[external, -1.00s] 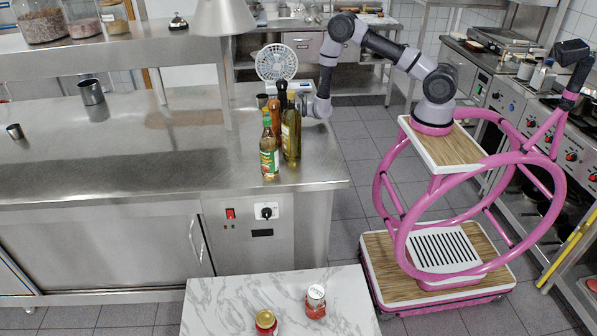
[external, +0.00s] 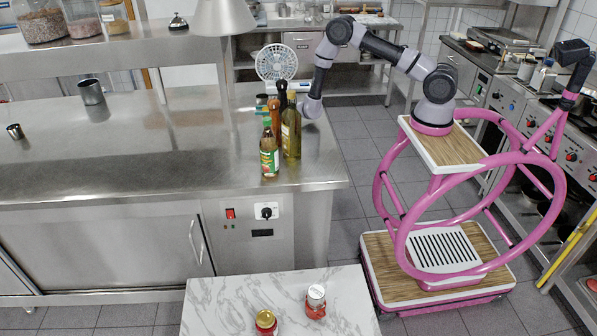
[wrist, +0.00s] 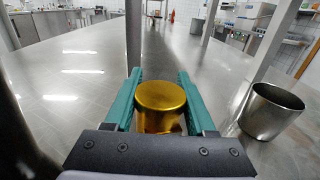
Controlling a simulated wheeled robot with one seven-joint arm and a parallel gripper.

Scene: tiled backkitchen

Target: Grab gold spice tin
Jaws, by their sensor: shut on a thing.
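The gold spice tin (wrist: 160,95) stands between the teal fingers of my gripper (wrist: 159,75) in the wrist view. Both fingers flank the tin and are shut on it. Its lid is shiny gold and its lower part is hidden by the gripper body. In the external view the tin is hidden behind the bottles, and only a small teal bit of my gripper (external: 262,101) shows to their left, above the steel counter (external: 180,165).
A green-labelled bottle (external: 269,158) and a tall oil bottle (external: 291,135) stand near the counter's right end, in front of my gripper. A metal cup (wrist: 270,112) stands right of the tin. A white fan (external: 277,63) is behind.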

